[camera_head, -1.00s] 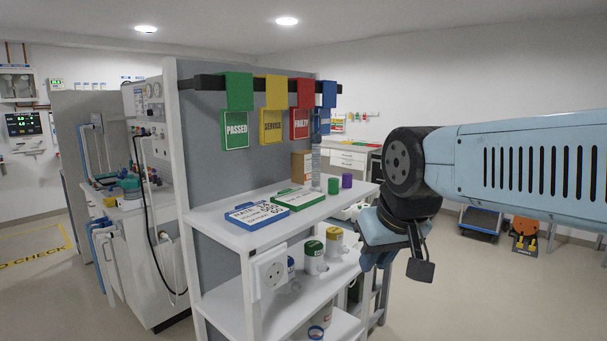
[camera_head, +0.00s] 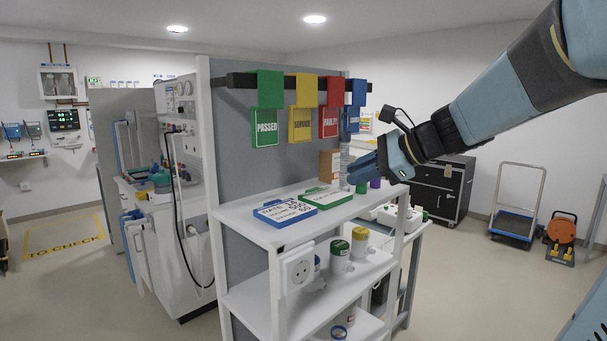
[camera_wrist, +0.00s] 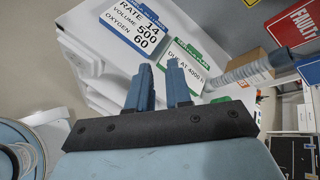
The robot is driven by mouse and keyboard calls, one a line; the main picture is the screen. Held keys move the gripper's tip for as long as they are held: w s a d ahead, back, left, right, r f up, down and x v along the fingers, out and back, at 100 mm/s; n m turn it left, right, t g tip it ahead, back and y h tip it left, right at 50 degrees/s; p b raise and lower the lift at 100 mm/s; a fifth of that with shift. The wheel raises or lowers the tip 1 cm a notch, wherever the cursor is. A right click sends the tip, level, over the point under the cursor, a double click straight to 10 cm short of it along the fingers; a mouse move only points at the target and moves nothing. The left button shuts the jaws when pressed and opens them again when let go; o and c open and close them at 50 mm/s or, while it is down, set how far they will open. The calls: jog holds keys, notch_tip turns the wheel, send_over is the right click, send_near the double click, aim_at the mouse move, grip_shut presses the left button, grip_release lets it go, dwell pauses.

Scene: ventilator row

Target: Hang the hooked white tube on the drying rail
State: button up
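My gripper (camera_head: 360,170) is above the right end of the white shelf unit's top. In the wrist view its two blue fingers (camera_wrist: 159,80) stand apart with nothing between them. White tubes (camera_head: 142,250) with bent tops hang at the side of the ventilator cart at the left, beside a blue one (camera_head: 127,225). They are well away from my gripper. I cannot tell which is the hooked tube of the task. I cannot pick out a drying rail for certain; a dark rail (camera_head: 240,80) on the grey partition carries coloured tags.
The shelf top (camera_head: 235,215) holds a blue-edged card (camera_head: 285,212), a green-edged card (camera_head: 328,198), a cardboard box (camera_head: 329,164) and a ribbed clear column (camera_wrist: 255,70). Lidded jars (camera_head: 340,255) stand below. Open floor lies at the left, around the yellow marking (camera_head: 65,238).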

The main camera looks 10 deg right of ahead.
jog(key=w+d+r+m+t+y, duration=0.1)
jog(key=w+d+r+m+t, duration=0.25)
jog(key=w+m, duration=0.2)
jog(key=m+t, duration=0.3)
jog(key=m, duration=0.2)
send_near(350, 123)
jog(key=shift+y, duration=0.3)
jog(key=x, duration=1.2)
jog(key=shift+w+d+f, duration=0.15)
jog(key=shift+w+f, duration=0.05)
jog(key=shift+c, duration=0.3)
grip_shut()
